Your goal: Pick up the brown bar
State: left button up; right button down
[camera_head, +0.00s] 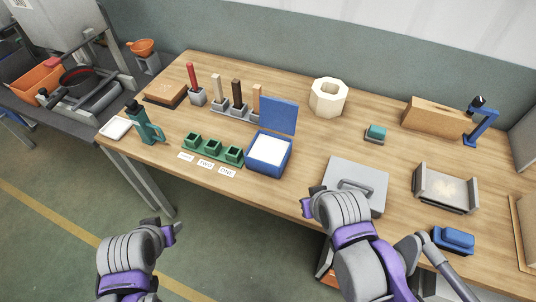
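The brown bar (237,93) stands upright in a grey holder (230,110), between a light wooden bar (216,87) and a tan bar (256,99). Its lower end is hidden in the holder. My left gripper (176,229) is off the front of the table, over the floor and well away from the bar. My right gripper (309,203) is near the table's front edge, left of a grey box with a handle (356,184). Both are apart from the bar. Their fingers are too small and turned to tell whether they are open.
In front of the holder are green sockets (211,150) with labels and an open blue box (268,166). A red bar (193,77) stands in a separate grey block to its left. A teal bottle (144,126) stands near the left edge. Bare tabletop (320,140) lies right of the box.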

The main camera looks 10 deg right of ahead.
aim_at(236, 83)
jog(key=i+j+z, duration=0.1)
jog(key=i+j, duration=1.05)
jog(key=j, duration=0.15)
